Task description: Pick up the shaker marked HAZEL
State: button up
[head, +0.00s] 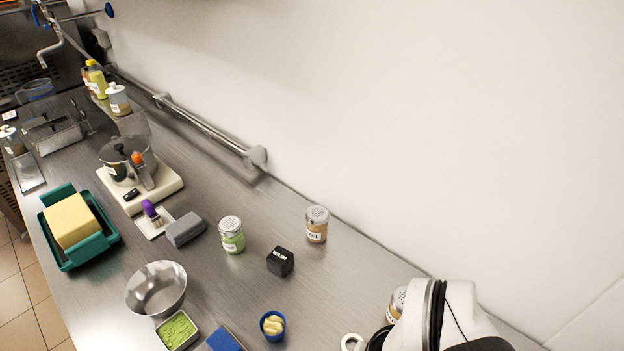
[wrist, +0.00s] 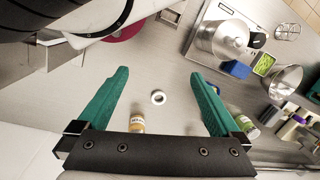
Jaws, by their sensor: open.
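A shaker with a perforated metal lid and tan contents (head: 316,226) stands upright near the wall in the head view. Its label is partly turned away and appears to end in "ZEL". A second tan shaker (head: 396,304) stands beside my arm, which partly covers it; its label cannot be read. A tan shaker also shows low between my fingers in the wrist view (wrist: 137,123), probably this second one. A green shaker (head: 231,236) stands left of the first; it also shows in the wrist view (wrist: 249,128). My gripper (wrist: 160,73) is open and empty above the counter.
A black cube marked WASH (head: 280,262) and a grey block (head: 185,229) stand near the shakers. A blue cup (head: 272,325), a metal bowl (head: 157,287) and a white ring (wrist: 158,97) are also on the counter. A wall rail (head: 210,130) runs behind.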

jog(key=w+d+n+g+h, duration=0.1)
jog(key=w+d+n+h, duration=0.4)
jog(key=w+d+n, duration=0.15)
jog(key=n+t+h, duration=0.4)
jog(key=n+t, duration=0.9)
jog(key=n, duration=1.6)
send_over(322, 211)
jog(key=s+a, duration=0.7)
jog(key=s, duration=0.3)
notch_tip(322, 211, down, 10)
jog(key=x, duration=0.5)
jog(key=f+x, duration=0.1)
jog(key=x, duration=0.9)
jog(key=shift+f, duration=0.5)
jog(key=c, duration=1.4)
